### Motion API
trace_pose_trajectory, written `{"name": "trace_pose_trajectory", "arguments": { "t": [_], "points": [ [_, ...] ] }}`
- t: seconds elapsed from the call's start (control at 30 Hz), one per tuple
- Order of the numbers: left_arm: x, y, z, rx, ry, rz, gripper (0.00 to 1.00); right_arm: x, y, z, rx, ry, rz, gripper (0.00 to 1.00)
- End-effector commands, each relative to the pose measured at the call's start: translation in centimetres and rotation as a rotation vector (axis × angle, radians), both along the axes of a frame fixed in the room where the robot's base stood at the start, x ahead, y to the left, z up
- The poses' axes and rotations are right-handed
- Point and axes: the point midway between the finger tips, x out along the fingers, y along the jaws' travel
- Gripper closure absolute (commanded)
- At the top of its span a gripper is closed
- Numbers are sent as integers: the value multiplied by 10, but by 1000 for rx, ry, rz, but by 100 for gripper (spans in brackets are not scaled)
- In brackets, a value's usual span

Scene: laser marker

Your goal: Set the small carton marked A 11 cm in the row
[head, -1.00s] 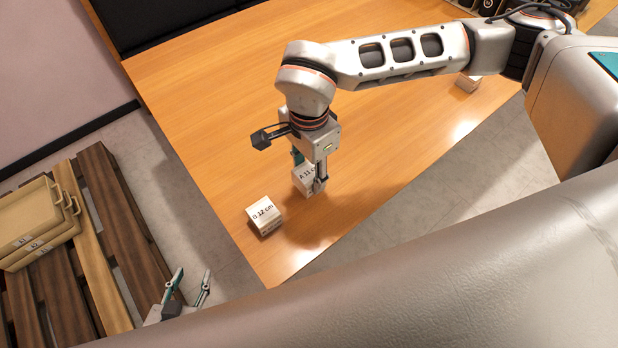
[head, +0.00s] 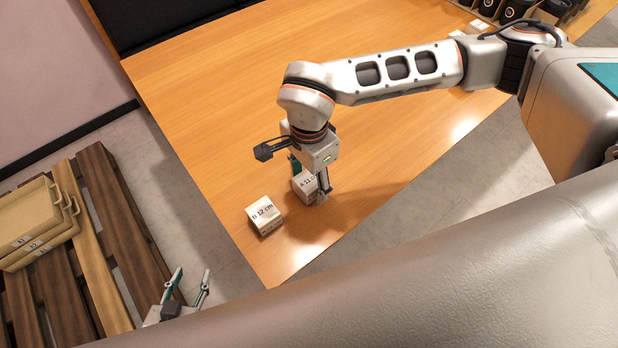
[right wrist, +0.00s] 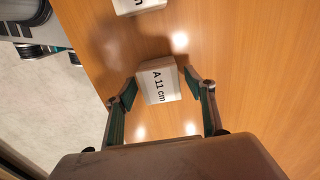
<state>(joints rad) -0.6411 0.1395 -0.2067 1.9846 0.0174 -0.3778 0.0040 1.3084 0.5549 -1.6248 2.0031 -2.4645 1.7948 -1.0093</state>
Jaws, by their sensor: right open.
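The small white carton marked A 11 cm (head: 303,186) stands on the wooden table, beside the carton marked B 12 cm (head: 265,215). My right gripper (head: 310,182) is open around the A carton, with one finger at each side; its near finger partly covers the carton in the head view. In the right wrist view the A carton (right wrist: 158,82) lies between the open fingertips (right wrist: 155,92), with small gaps visible. Part of the B carton (right wrist: 138,4) shows at the top edge there. My left gripper (head: 187,295) is open and empty, off the table at lower left.
The table (head: 215,100) is clear to the left of and behind the cartons. Its front edge runs close by them. White cartons and dark round items (head: 515,10) stand at the far right. Stacked tan trays (head: 35,220) rest on a wooden pallet (head: 110,240) at left.

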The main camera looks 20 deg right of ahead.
Motion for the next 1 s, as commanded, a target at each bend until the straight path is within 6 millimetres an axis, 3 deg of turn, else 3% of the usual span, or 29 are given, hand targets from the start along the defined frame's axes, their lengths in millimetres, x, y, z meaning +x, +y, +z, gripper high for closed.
{"name": "trace_pose_trajectory", "arguments": {
  "t": [0.17,0.63,0.8,1.0],
  "points": [
    [1,0,3,-2,-3,0,60,2,0,14,1,-5,0,46],
    [1,-1,5,-6,-2,1,60,1,0,102,-1,-4,0,46],
    [0,-2,5,-7,-1,1,60,1,0,118,1,-2,0,46],
    [-1,-2,4,-7,1,0,60,0,0,123,0,-1,0,46]
  ]
}}
